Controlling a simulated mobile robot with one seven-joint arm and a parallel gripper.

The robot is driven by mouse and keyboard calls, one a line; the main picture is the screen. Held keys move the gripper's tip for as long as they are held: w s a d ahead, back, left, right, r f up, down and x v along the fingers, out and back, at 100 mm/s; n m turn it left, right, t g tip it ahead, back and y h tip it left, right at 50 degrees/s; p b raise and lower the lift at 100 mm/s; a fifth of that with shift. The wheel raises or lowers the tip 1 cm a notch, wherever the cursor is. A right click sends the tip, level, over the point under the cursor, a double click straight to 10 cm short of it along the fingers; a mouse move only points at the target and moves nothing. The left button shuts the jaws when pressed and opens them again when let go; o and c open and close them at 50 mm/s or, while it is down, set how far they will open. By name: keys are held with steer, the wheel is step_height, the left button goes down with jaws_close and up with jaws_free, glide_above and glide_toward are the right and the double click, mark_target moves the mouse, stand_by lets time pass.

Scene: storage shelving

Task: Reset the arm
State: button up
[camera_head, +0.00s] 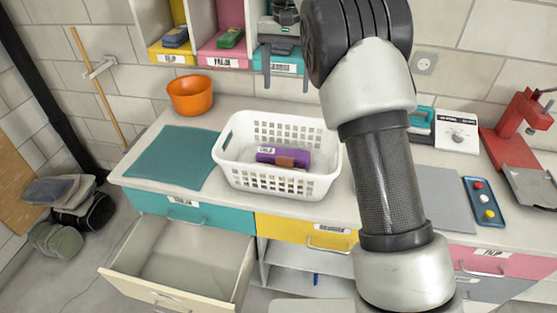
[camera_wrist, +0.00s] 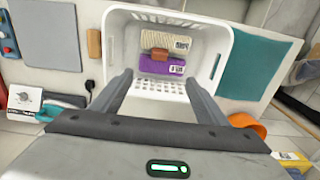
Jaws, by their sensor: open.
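My gripper (camera_head: 286,80) hangs in front of the teal shelf bin, above and behind the white basket in the head view. In the wrist view my gripper (camera_wrist: 160,82) is open, with its two fingers spread and nothing between them. The white basket (camera_head: 280,180) stands on the counter and also shows in the wrist view (camera_wrist: 118,40), beyond the fingers. It holds a purple package (camera_wrist: 160,69), a small brown block (camera_head: 286,163) and a cream-coloured package (camera_wrist: 165,41). My arm covers part of the counter to the right of the basket.
An orange bowl (camera_head: 190,96) and a teal mat (camera_head: 172,158) are left of the basket. A drawer (camera_head: 180,265) stands open below. A white scale (camera_head: 457,133), red press (camera_head: 520,125) and blue tray (camera_head: 484,202) are at right. Shelf bins (camera_head: 222,57) hang at the back.

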steer(key=s+d+r+t, duration=0.1)
steer(key=s+d+r, duration=0.4)
steer(key=s, duration=0.3)
steer(key=s+d+r+t, duration=0.2)
steer(key=s+d+r, duration=0.3)
steer(key=s, duration=0.4)
steer(key=s+d+f+n+t, duration=0.1)
steer(key=s+f, duration=0.3)
steer(key=s, duration=0.5)
steer(key=s+d+f+n+t, duration=0.1)
steer(key=s+d+f, duration=0.1)
steer(key=s, duration=0.7)
steer(key=shift+f+t, duration=0.3)
steer(key=shift+f, duration=0.6)
steer(key=shift+s+d, duration=0.1)
steer(key=shift+c, duration=0.3)
